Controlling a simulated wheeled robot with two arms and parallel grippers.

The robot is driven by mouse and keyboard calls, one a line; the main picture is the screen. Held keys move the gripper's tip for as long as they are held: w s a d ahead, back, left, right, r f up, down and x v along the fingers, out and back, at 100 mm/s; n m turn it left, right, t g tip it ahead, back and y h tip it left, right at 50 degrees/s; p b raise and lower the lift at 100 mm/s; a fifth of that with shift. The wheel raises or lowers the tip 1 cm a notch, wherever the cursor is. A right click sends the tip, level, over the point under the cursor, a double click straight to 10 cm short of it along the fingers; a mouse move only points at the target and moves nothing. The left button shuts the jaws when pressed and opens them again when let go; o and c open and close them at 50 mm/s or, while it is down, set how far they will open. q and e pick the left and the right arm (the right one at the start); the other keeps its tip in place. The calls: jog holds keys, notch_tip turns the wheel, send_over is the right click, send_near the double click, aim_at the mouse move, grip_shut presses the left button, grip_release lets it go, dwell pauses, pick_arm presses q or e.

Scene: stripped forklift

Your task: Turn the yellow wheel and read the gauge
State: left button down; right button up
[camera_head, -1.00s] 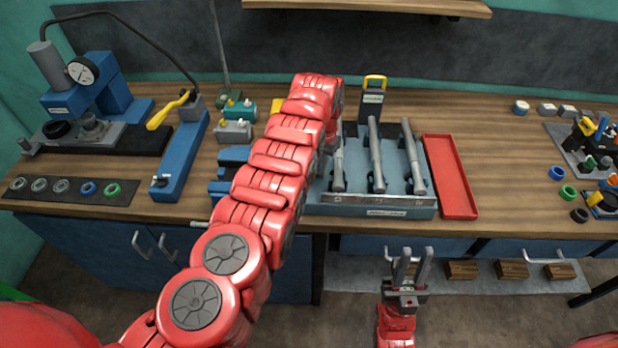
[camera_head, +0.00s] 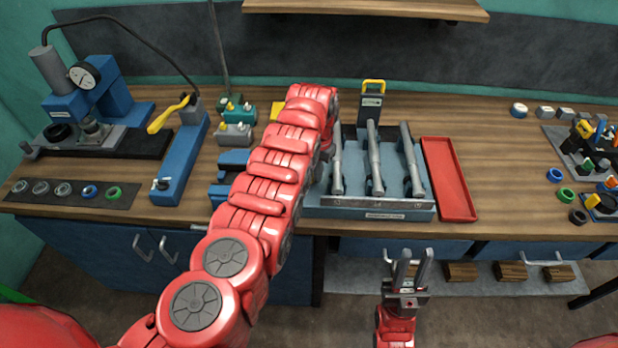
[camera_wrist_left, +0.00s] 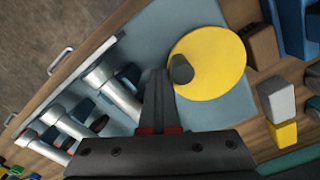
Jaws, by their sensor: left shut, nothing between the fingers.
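The yellow wheel (camera_wrist_left: 222,60) lies as a flat disc on a pale blue plate in the left wrist view, with a dark grey knob (camera_wrist_left: 181,70) near its edge. My left arm hides the wheel in the head view. My left gripper (camera_wrist_left: 158,76) is shut and empty, its tips beside the knob; I cannot tell whether they touch it. A round white-faced gauge (camera_head: 83,75) is on the blue press at the back left; its reading is too small to make out. My right gripper (camera_head: 413,262) is open and empty in front of the bench.
A blue fixture (camera_head: 318,210) with several grey metal handles stands mid-bench, beside a red tray (camera_head: 450,180). A blue tool with a yellow lever (camera_head: 168,114) is to the left. A yellow-topped meter (camera_head: 371,105) stands behind the fixture.

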pick_arm(q)
jog(key=shift+a+r+p, duration=0.2)
jog(key=shift+a+p, duration=0.35)
jog(key=shift+a, duration=0.05)
jog(key=shift+a+r+p, duration=0.15)
jog(key=shift+a+p, duration=0.4)
jog(key=shift+w+a+f+p, duration=0.25)
jog(key=shift+a+p, duration=0.05)
jog(key=shift+a, duration=0.35)
jog(key=shift+s+p, duration=0.2)
jog(key=shift+p, duration=0.1)
jog(key=shift+s+a+f+p, duration=0.15)
jog(key=shift+a+p, duration=0.25)
jog(key=shift+a, duration=0.15)
jog(key=shift+f, duration=0.1)
